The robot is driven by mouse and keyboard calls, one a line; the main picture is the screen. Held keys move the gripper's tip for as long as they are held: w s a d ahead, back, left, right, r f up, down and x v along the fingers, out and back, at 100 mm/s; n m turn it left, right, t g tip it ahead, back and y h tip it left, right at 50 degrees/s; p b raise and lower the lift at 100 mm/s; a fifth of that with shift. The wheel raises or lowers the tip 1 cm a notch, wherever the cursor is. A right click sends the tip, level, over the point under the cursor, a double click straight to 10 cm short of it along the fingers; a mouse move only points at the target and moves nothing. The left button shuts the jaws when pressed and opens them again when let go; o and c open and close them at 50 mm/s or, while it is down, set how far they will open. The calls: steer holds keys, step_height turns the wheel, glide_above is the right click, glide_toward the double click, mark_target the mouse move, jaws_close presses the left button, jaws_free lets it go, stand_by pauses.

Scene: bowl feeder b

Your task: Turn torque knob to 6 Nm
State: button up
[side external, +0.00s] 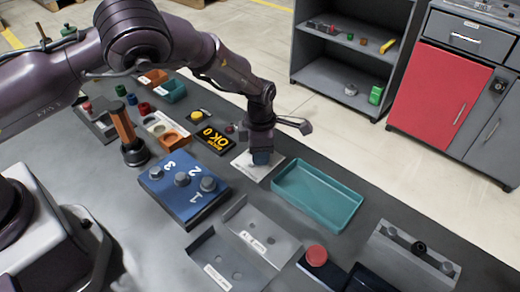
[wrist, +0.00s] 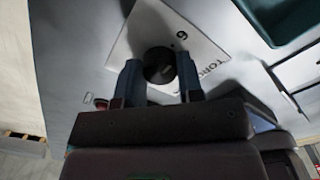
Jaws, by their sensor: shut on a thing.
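The torque knob (wrist: 159,66) is a round black knob on a white plate (wrist: 204,42). The plate carries a printed "6" and partly visible lettering that starts "TORQ". My gripper (wrist: 160,75) has one finger on each side of the knob and is shut on it. In the side external view, my gripper (side external: 262,155) points down over the white plate (side external: 248,170) and hides the knob. I cannot tell the knob's setting, as no clear pointer mark shows.
A teal tray (side external: 318,194) lies right beside the plate. A blue block with knobs marked 1, 2, 3 (side external: 180,205) and grey metal trays (side external: 262,232) lie in front. A red button (side external: 316,255) is at the front right.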

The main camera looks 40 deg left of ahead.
steer(key=o, duration=0.9)
step_height(320, 180, up, 13)
steer(key=shift+f, duration=0.1)
